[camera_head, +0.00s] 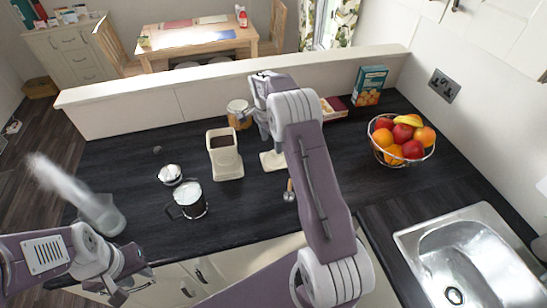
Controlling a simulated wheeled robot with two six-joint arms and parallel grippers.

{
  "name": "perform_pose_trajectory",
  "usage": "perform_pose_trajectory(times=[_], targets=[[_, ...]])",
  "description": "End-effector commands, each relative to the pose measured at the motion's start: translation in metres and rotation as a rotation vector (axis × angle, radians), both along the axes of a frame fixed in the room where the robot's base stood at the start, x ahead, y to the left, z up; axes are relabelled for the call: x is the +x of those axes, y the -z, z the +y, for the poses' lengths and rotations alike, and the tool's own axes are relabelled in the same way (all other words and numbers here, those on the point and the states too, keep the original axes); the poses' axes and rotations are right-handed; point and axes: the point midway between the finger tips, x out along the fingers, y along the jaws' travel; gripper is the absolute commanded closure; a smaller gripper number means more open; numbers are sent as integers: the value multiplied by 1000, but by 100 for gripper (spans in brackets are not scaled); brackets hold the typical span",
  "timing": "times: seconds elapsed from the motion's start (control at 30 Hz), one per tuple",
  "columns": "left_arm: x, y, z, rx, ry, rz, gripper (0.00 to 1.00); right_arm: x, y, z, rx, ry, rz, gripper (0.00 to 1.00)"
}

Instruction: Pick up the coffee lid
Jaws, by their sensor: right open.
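A cream lid-like piece (268,160) lies on the dark worktop (150,225), partly hidden behind my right arm. An open cream canister (224,160) with dark coffee inside stands just left of it. My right gripper (254,123) is open, seen above and behind the lid piece, near the jar; its fingers are small and partly hidden, and I see nothing held. My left gripper (134,284) is at the lower left, in front of the worktop edge, apart from everything, and looks open and empty.
A glass press (191,203) and a round metal lid (171,174) are left of the canister. A jar (238,114) stands behind. A spoon (289,192) lies in front. A fruit bowl (402,158), box (369,86) and sink (475,250) are right. A raised ledge (190,92) runs behind.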

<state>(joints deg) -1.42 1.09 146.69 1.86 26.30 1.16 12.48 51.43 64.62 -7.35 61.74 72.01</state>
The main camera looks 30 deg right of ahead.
Motion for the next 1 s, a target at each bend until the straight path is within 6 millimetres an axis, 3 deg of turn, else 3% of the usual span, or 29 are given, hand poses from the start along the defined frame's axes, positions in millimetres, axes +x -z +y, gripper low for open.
perform_pose_trajectory(times=[0.1, 0.3, 0.53, 0.8, 0.87, 1.0], targets=[[0, -6, 0, 0, 0, 0, 68, 0, 14, -2, 0, 0, 0, 36], [0, -10, 0, 0, 0, 0, 68, 1, 23, -4, 0, -1, 0, 36], [0, -25, 0, 0, 0, 0, 68, 4, 62, -10, 1, -2, 0, 36], [0, -25, 0, 0, 0, 0, 68, 5, 70, -11, 0, -2, -2, 36], [0, -25, 0, 0, 0, 0, 68, 5, 70, -11, 0, -2, -2, 50], [0, -25, 0, 0, 0, 0, 68, 5, 70, -11, 0, -2, -2, 89]])
